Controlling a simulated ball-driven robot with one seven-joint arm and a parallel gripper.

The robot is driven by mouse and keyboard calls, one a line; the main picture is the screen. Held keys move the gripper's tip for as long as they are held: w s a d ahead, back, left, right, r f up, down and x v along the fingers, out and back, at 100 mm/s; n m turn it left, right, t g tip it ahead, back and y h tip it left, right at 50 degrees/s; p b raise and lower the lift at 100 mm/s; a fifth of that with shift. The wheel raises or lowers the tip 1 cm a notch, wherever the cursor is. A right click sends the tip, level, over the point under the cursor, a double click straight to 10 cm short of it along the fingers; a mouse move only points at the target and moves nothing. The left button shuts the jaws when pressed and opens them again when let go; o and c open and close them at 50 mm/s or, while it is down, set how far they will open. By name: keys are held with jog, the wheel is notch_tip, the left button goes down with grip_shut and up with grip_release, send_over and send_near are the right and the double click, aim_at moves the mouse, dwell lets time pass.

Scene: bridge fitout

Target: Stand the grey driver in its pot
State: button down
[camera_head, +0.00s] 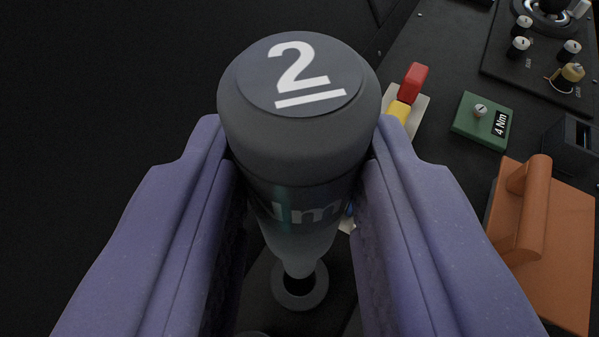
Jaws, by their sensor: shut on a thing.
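The grey driver (300,130) is upright, its cap marked with an underlined 2 facing the camera and part of an "Nm" label on its side. My gripper (300,165) is shut on it, one purple finger on each side of the handle. The driver narrows downward to a light grey neck. Below the neck is a dark round ring with a black opening, which looks like the pot (318,292). The neck lines up with the opening in this view. I cannot tell whether the shaft is inside it, as the driver's body hides the view.
To the right are a red and yellow piece (414,82) on a pale plate, a green block (482,120) labelled 4 Nm, and an orange block with a handle (552,245). A dark panel with knobs (545,45) is at the upper right. The left side is dark and looks empty.

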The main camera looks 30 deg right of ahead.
aim_at(298, 266)
jog(key=shift+f+b, duration=0.1)
jog(key=shift+b, duration=0.2)
notch_tip(298, 266, down, 6)
jog(key=b, duration=0.7)
jog(key=shift+f, duration=0.1)
jog(key=shift+f+b, duration=0.2)
jog(key=shift+b, duration=0.2)
dwell(0.5)
jog(key=shift+f+b, duration=1.15)
jog(key=c, duration=0.7)
grip_release()
